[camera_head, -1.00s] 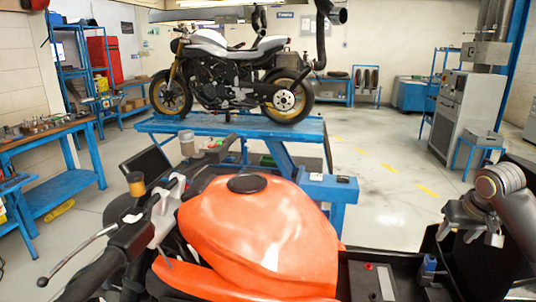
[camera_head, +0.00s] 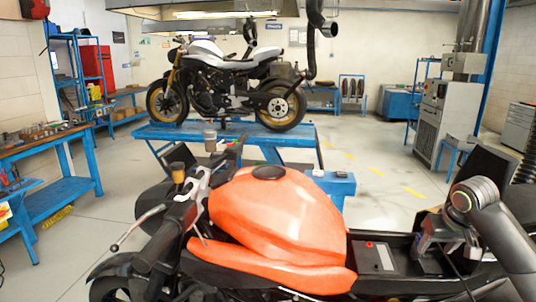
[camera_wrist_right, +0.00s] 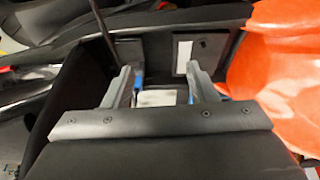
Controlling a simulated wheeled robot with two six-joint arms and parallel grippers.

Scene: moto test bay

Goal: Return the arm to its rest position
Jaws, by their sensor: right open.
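My right arm comes in from the right in the head view. Its right gripper (camera_head: 438,243) hangs over the open tray (camera_head: 405,262) behind the orange tank (camera_head: 275,215) of the near motorcycle. In the right wrist view the two grey fingers of the right gripper (camera_wrist_right: 163,88) stand apart. A pale block with blue beside it (camera_wrist_right: 160,98) shows between and below the fingers; I cannot tell whether they touch it. My left gripper is not in view.
The orange bodywork (camera_wrist_right: 278,75) lies right of the fingers in the wrist view. A dark raised panel (camera_head: 480,172) stands behind the right arm. A blue lift table (camera_head: 225,132) with a second motorcycle (camera_head: 225,85) stands farther back. Open floor (camera_head: 385,205) lies to its right.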

